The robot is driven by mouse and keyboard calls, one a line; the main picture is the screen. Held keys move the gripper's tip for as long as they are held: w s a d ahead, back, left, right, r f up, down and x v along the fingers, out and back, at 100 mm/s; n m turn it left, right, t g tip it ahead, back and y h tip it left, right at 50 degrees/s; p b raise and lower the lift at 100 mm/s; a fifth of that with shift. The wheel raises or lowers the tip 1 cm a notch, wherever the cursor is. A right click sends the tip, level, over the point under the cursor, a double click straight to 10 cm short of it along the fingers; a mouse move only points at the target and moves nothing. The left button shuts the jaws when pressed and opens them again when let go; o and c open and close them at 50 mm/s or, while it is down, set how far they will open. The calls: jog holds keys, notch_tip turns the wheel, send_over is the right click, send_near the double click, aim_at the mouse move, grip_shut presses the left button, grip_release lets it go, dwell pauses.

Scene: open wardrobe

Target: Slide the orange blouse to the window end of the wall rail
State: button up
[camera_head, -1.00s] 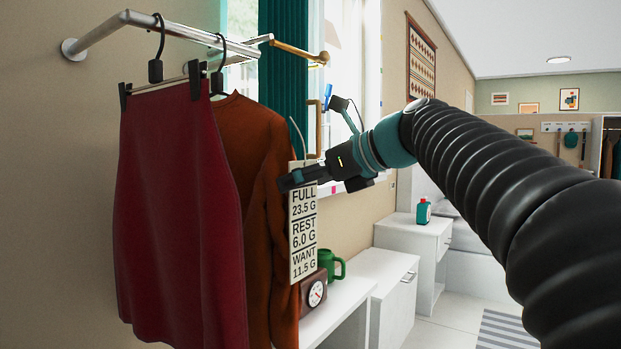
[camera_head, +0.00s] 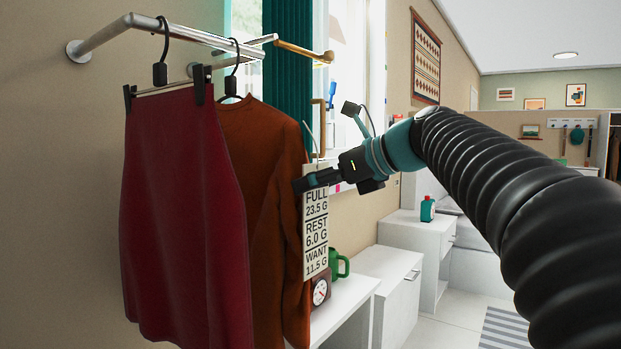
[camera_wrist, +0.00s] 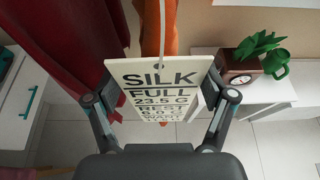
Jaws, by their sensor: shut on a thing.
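The orange blouse (camera_head: 258,170) hangs by a dark hanger from the silver wall rail (camera_head: 185,33). It is partly behind a dark red skirt (camera_head: 175,200), which hangs to its left. In the wrist view only a strip of the blouse (camera_wrist: 169,38) shows, beyond the card. My gripper (camera_head: 303,184) is at the blouse's right edge, shut on a white printed card (camera_head: 316,235). In the wrist view the card (camera_wrist: 160,92) sits between the fingers (camera_wrist: 161,103), hanging from a pale strap. Whether the fingers also touch cloth is hidden.
Below are a white bench (camera_head: 345,305), a green mug (camera_head: 338,265) and a dial box (camera_head: 320,290).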

jog(key=shift+w+d+p, duration=0.2)
jog(key=shift+w+d, duration=0.45)
jog(key=shift+w, duration=0.2)
jog(key=shift+w+d+p, duration=0.2)
jog(key=shift+w+d, duration=0.45)
jog(key=shift+w, duration=0.15)
jog(key=o, duration=1.2)
jog(key=shift+s, duration=0.1)
jog(key=v, duration=1.1)
jog(key=shift+s+d+r, duration=0.15)
jog(key=shift+s+d, duration=0.05)
jog(key=shift+d, duration=0.15)
